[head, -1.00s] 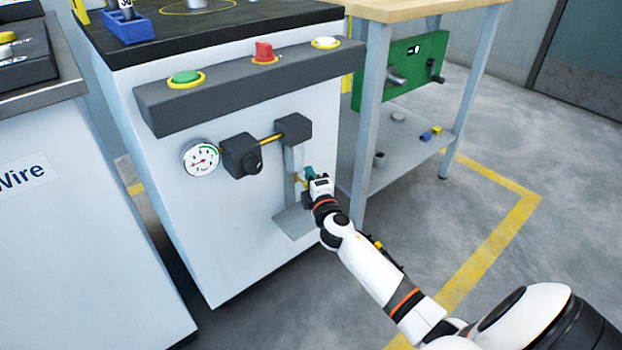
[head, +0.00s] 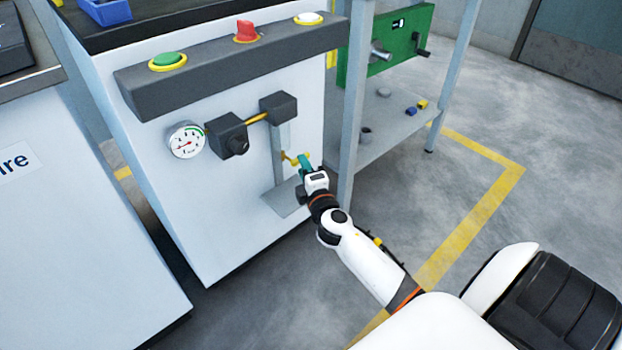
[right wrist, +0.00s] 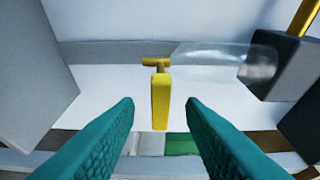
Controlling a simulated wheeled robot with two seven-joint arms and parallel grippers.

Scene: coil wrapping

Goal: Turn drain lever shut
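The yellow drain lever (head: 298,158) is on the front of the white machine, below the dark grey block at the right end of the yellow pipe. In the right wrist view the lever (right wrist: 160,100) points toward the camera, with a short brass crosspiece behind it. My right gripper (head: 306,164) is at the lever. Its two teal fingers (right wrist: 160,112) are open, one on each side of the lever, with a gap on both sides. My left gripper is not in view.
A table leg (head: 352,110) stands close on the right. The floor (head: 460,120) at right is clear.

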